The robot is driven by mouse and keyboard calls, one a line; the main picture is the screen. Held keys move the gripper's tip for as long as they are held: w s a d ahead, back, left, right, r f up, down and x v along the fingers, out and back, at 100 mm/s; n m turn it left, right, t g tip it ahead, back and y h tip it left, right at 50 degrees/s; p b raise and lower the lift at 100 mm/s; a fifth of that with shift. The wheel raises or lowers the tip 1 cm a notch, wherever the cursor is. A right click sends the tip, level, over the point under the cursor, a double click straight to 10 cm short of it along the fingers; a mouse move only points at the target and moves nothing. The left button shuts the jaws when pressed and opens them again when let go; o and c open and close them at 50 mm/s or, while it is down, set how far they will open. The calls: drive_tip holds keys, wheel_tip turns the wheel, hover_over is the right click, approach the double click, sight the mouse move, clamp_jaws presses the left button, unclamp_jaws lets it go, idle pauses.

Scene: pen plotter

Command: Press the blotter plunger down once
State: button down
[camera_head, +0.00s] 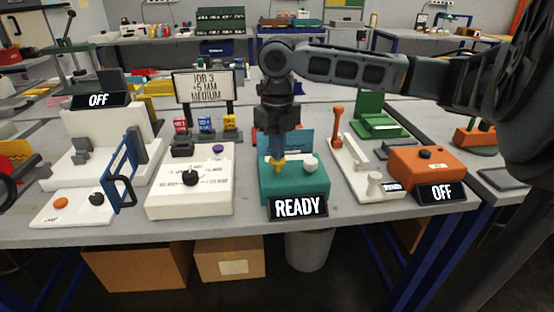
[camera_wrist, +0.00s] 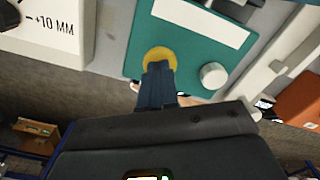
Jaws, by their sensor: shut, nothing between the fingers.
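The teal box (camera_head: 295,190) stands near the front edge of the table with a READY display (camera_head: 299,208) on its front. A yellow round part (camera_head: 279,168) and a white knob (camera_head: 311,162) sit on its top. I read no label naming the blotter plunger; the yellow part is the one beneath my gripper. My gripper (camera_head: 279,156) points down, shut and empty, with its tips at the yellow part. In the wrist view the fingertips (camera_wrist: 157,72) partly cover the yellow disc (camera_wrist: 158,53). I cannot tell whether they touch it or how far it is pressed.
A white box with a black dial (camera_head: 190,179) stands to the left. A white base with an orange lever (camera_head: 338,122) and an orange box (camera_head: 425,168) with an OFF display stand to the right. A JOB 3 sign (camera_head: 203,86) stands behind. My forearm spans the upper right.

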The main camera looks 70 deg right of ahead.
drive_tip(key=shift+f+b, duration=0.6)
drive_tip(key=shift+f, duration=0.45)
drive_tip(key=shift+r+p, duration=2.8)
drive_tip(key=shift+r, duration=0.8)
